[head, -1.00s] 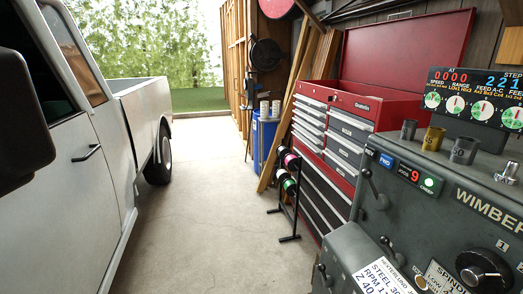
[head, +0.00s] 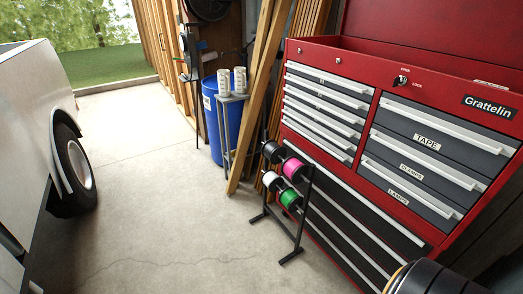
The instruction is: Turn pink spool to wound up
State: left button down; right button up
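The pink spool (head: 293,169) is on the upper right of a black floor rack (head: 304,200) in the head view. A green spool (head: 289,199) is below it. A black spool (head: 272,151) and a white spool (head: 271,181) sit to their left on the same rack. The rack stands on the concrete floor in front of the red tool chest. How far the pink spool is wound cannot be told at this size. Neither of my grippers is in view.
The red tool chest (head: 366,78) with grey drawers fills the right side. A blue barrel (head: 212,118), a small stand and leaning planks (head: 252,110) are behind the rack. A pickup (head: 35,120) stands at left. The floor (head: 165,200) between is clear.

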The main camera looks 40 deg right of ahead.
aim_at(292, 168)
jog(key=i+j+z, duration=0.1)
jog(key=i+z, duration=0.3)
jog(key=i+j+z, duration=0.35)
jog(key=i, duration=0.25)
jog(key=i+j+z, duration=0.8)
jog(key=i, duration=0.05)
